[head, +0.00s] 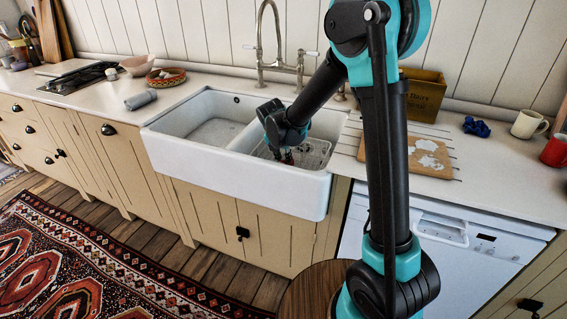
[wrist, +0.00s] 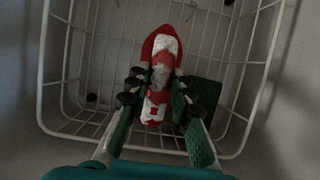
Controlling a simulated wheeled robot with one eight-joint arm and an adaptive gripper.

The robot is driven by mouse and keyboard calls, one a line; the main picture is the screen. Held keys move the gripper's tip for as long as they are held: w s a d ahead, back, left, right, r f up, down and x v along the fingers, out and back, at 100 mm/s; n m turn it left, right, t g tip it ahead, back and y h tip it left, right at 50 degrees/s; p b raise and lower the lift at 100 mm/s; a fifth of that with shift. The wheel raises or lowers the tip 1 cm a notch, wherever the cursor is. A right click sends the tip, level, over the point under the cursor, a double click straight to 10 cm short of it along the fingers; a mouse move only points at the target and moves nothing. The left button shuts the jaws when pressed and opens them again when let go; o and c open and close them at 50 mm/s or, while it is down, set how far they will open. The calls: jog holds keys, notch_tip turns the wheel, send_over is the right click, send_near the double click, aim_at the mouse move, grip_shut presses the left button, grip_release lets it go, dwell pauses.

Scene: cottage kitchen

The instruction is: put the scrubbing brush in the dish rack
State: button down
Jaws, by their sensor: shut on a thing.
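The scrubbing brush (wrist: 163,55), red and white, lies between the fingers of my gripper (wrist: 158,95) in the wrist view. My gripper is shut on it. The white wire dish rack (wrist: 55,85) surrounds the brush and fingertips in this view. In the head view my gripper (head: 286,156) points down into the right basin of the sink, where the dish rack (head: 318,150) sits. The brush is mostly hidden there, with only a small red spot under the fingers. I cannot tell whether the brush touches the rack floor.
The white double sink (head: 240,168) has an empty-looking left basin. A brass-coloured tap (head: 277,65) stands behind it. A wooden board (head: 410,158) and a brown box (head: 423,95) are to the right. A dark green flat thing (wrist: 207,92) lies by the right finger.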

jog(key=shift+f, duration=1.1)
jog(key=c, duration=1.3)
grip_release()
jog(key=shift+c, duration=0.2)
jog(key=v, duration=1.2)
jog(key=shift+r, duration=0.1)
